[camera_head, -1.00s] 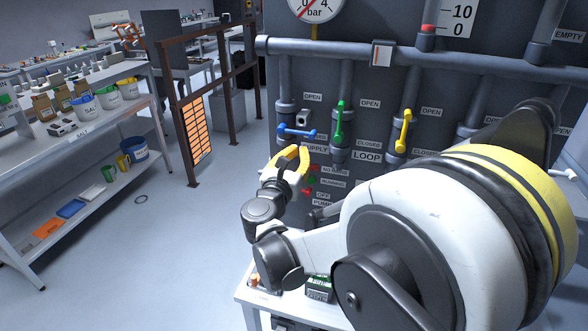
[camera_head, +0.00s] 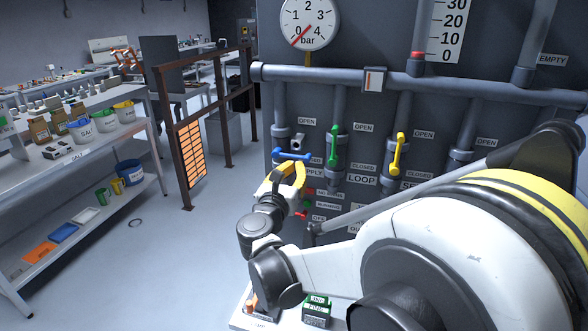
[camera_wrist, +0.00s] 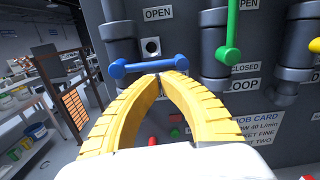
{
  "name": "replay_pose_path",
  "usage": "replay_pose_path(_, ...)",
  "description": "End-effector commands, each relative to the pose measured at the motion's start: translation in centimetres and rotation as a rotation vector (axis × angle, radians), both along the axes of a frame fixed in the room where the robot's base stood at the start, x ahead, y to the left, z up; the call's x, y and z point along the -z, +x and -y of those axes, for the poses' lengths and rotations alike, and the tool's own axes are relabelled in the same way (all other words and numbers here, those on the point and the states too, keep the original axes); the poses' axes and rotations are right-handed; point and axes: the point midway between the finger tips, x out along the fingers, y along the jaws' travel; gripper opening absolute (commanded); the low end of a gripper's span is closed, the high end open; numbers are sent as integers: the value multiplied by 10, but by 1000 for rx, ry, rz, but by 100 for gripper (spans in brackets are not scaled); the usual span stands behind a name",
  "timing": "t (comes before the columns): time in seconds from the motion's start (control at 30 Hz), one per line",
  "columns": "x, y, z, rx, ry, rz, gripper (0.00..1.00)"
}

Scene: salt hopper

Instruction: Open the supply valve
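The supply valve's blue lever (camera_head: 291,155) lies roughly level across its pipe, under an OPEN label and above a partly hidden SUPPLY label. It also shows in the wrist view (camera_wrist: 148,67). My gripper (camera_head: 294,167) is just below and in front of the lever. In the wrist view, my gripper's yellow fingers (camera_wrist: 160,80) arch together, and their tips meet or nearly meet just under the lever. Nothing shows between them. I cannot tell whether the tips touch the lever.
A green lever (camera_head: 335,147) and a yellow lever (camera_head: 397,153) stand upright on pipes to the right. The pressure gauge (camera_head: 309,22) reads near 0. Red and green pump buttons sit below the valve.

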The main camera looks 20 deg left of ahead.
Motion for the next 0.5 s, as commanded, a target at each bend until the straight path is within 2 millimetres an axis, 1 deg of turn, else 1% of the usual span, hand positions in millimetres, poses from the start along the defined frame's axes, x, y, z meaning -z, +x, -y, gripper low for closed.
replay_pose_path(0.5,-5,0,2,1,-93,0,0)
